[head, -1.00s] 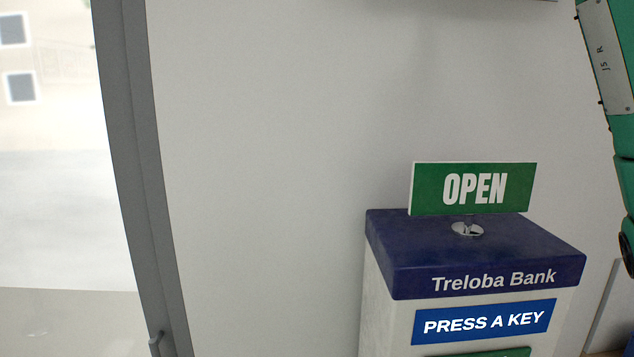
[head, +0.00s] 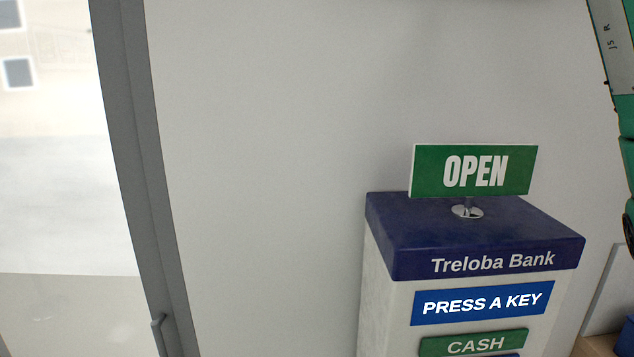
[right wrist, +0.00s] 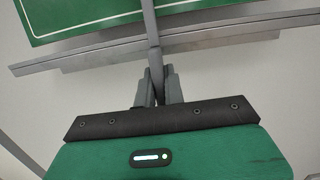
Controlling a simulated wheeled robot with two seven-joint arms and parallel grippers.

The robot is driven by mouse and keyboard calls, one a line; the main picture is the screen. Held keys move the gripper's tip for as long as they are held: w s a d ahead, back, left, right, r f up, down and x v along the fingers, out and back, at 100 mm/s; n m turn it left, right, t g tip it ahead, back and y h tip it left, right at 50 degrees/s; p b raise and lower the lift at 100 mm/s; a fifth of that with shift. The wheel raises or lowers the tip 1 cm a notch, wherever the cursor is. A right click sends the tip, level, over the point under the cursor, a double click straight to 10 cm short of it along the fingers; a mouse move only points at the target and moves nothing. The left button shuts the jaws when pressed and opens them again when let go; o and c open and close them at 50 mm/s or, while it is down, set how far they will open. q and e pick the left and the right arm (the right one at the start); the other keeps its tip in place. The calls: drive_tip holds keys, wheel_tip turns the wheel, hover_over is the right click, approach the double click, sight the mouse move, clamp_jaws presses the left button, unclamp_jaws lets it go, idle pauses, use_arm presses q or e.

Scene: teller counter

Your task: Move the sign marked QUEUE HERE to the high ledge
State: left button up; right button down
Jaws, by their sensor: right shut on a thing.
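In the right wrist view my right gripper (right wrist: 159,88) is shut on a thin grey stem (right wrist: 151,30). A green sign panel (right wrist: 85,14) with a white border is at the top of that view, by the upper stem; it is cut off and no lettering shows, so I cannot read whether it says QUEUE HERE. A long grey ledge-like strip (right wrist: 220,38) crosses behind the stem; I cannot tell whether they touch. My left gripper is in neither view.
In the head view a green OPEN sign (head: 474,171) stands on a blue-topped Treloba Bank machine (head: 400,235). A grey door frame (head: 135,150) is at left, with plain wall (head: 270,150) between. Part of a wooden surface (head: 597,346) shows at lower right.

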drive_tip(key=shift+f+b, duration=0.9)
drive_tip(key=shift+f, duration=0.05)
idle(0.5)
drive_tip(key=c, duration=0.9)
unclamp_jaws()
drive_tip(key=shift+w, duration=0.1)
drive_tip(key=shift+s+f+b, duration=0.15)
drive_tip(key=shift+s+b, duration=0.25)
drive_tip(key=shift+s+d+f+b, duration=0.15)
drive_tip(key=shift+s+b, duration=0.65)
drive_tip(key=shift+s, duration=0.55)
drive_tip(key=shift+s+f+b, duration=0.2)
drive_tip(key=shift+s+b, duration=0.55)
drive_tip(key=shift+s, duration=0.65)
drive_tip(key=shift+s+d+f+b, duration=0.15)
drive_tip(key=shift+s+b, duration=0.65)
drive_tip(key=shift+s, duration=0.55)
drive_tip(key=shift+a, duration=0.1)
